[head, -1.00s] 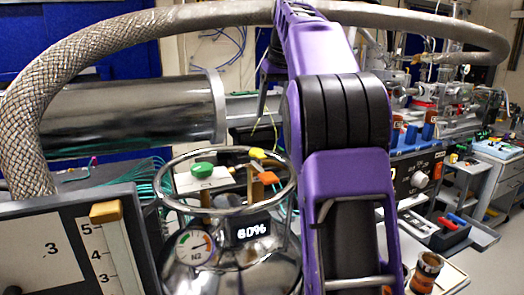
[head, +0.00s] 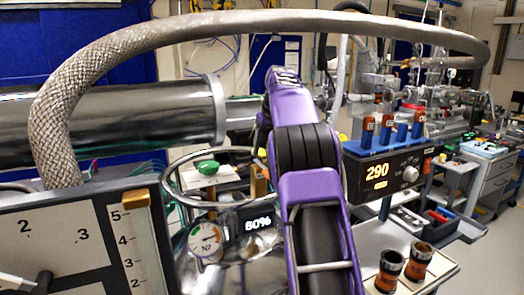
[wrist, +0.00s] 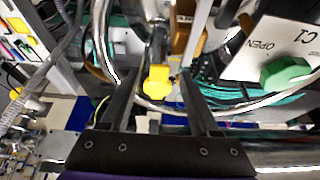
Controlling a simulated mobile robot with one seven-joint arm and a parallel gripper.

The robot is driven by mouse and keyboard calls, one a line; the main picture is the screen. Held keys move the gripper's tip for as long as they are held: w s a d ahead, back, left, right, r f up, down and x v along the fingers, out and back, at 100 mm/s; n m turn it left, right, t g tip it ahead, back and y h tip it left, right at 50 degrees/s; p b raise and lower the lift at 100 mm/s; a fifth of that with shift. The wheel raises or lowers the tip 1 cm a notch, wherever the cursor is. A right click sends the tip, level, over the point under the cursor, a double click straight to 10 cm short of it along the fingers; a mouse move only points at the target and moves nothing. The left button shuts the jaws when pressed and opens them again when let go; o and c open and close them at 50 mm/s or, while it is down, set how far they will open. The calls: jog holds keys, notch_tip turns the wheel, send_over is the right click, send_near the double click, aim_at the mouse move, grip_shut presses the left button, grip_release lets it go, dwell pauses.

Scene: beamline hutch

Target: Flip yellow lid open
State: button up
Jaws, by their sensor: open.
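In the wrist view a small bright yellow piece (wrist: 158,80), shaped like a knob or cap, lies between the fingers of my gripper (wrist: 157,92). The fingers stand apart on either side of it, with a gap visible on both sides. I cannot tell for certain that this piece is the yellow lid, and no hinge shows. In the head view my purple arm hides this spot and my gripper.
A green knob (wrist: 285,73) by an "OPEN" label is at the right of the wrist view; a green knob (head: 207,167) also shows in the head view. A braided hose (head: 55,130) arches overhead.

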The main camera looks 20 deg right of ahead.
jog(key=shift+w+f, duration=0.1)
jog(key=shift+f, duration=0.15)
grip_shut()
dwell(1.4)
